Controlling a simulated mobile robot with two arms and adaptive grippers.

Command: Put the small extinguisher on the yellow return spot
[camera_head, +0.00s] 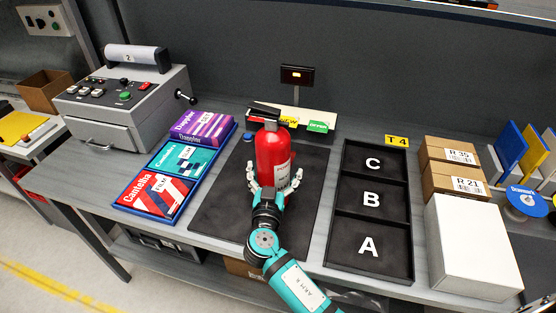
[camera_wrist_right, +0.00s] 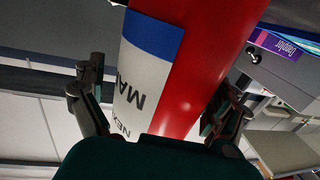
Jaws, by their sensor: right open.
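The red extinguisher (camera_head: 271,155) with a black top and white label stands upright over the dark mat (camera_head: 218,215) at the table's middle. My right gripper (camera_head: 274,178) is at its lower body, with its open fingers on either side. In the right wrist view the extinguisher's red body and label (camera_wrist_right: 150,70) fill the space between the fingers of the right gripper (camera_wrist_right: 168,85); I cannot tell whether they touch it. My left gripper is not in view. No clearly marked yellow return spot shows; a yellow patch (camera_head: 17,126) lies on the side bench at far left.
A blue tray of boxes (camera_head: 147,207) and a grey control machine (camera_head: 130,100) are left of the mat. A black tray marked A, B, C (camera_head: 372,206) is right, then cartons (camera_head: 452,165) and a white box (camera_head: 474,247). A small display (camera_head: 297,76) stands behind.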

